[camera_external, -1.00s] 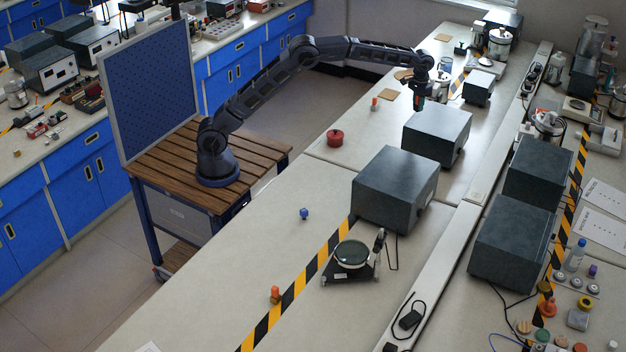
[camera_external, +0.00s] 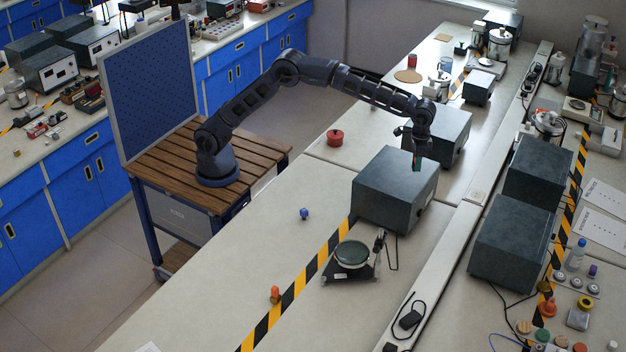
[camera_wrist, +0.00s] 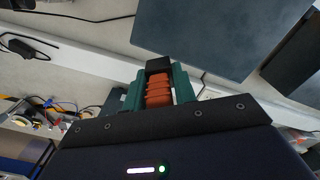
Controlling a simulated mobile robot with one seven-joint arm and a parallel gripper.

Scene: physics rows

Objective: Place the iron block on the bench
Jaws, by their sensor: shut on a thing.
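An orange ribbed part shows between the fingers, nearer the camera. The block is too small to make out in the external view. The bench (camera_external: 255,240) is the long pale top running under the arm. Exact height above the boxes is hard to tell.
The near grey box (camera_external: 385,193) and the far grey box (camera_external: 451,125) stand close to the gripper.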

